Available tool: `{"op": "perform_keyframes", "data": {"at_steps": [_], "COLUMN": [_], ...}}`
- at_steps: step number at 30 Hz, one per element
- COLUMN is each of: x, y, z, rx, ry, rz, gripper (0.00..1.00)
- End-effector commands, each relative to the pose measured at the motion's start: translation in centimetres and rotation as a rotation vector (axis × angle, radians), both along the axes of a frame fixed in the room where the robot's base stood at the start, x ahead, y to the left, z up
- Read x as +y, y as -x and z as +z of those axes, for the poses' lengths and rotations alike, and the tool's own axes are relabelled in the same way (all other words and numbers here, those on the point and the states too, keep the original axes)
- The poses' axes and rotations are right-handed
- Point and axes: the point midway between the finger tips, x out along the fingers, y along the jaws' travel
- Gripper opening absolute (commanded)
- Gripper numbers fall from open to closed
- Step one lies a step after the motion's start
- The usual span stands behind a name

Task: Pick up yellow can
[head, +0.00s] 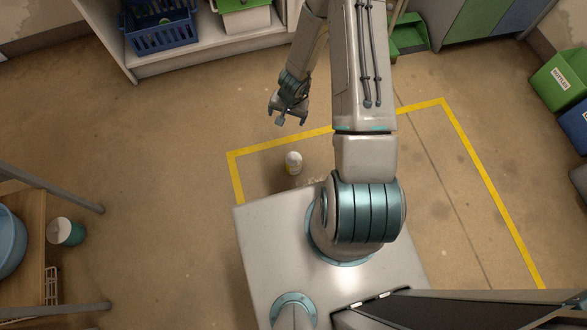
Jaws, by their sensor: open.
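A small white can with some yellow on it (293,162) is on the floor, just in front of my base and inside a yellow floor line. It is the only can-like thing with yellow that I can see, and its label is too small to read. My gripper (288,119) is open and empty. In the picture it hangs above the can and slightly to its left, apart from it. How high it is over the floor is hard to tell.
A shelf (200,50) with a blue crate (163,35) stands at the back. A wooden table (22,205) with a blue basin (8,240) is at left, near a white and teal container (66,231). Green and blue bins (562,82) stand at right. Floor around the can is clear.

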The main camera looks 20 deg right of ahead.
Motion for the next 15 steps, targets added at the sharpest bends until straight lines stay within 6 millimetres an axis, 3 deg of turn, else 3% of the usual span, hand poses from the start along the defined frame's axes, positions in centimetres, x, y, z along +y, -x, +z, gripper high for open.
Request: {"op": "perform_keyframes", "data": {"at_steps": [1,6,9,15], "x": [-0.1,-0.4,-0.5,-0.6], "y": [1.1,4.0,5.2,6.1], "z": [-4.4,-11.5,-13.9,-16.5], "rx": [0.032,0.105,0.132,0.155], "ry": [0.007,0.047,0.062,0.074], "rz": [-0.029,-0.097,-0.123,-0.139], "gripper": [0.87,0.87,0.87,0.87]}}
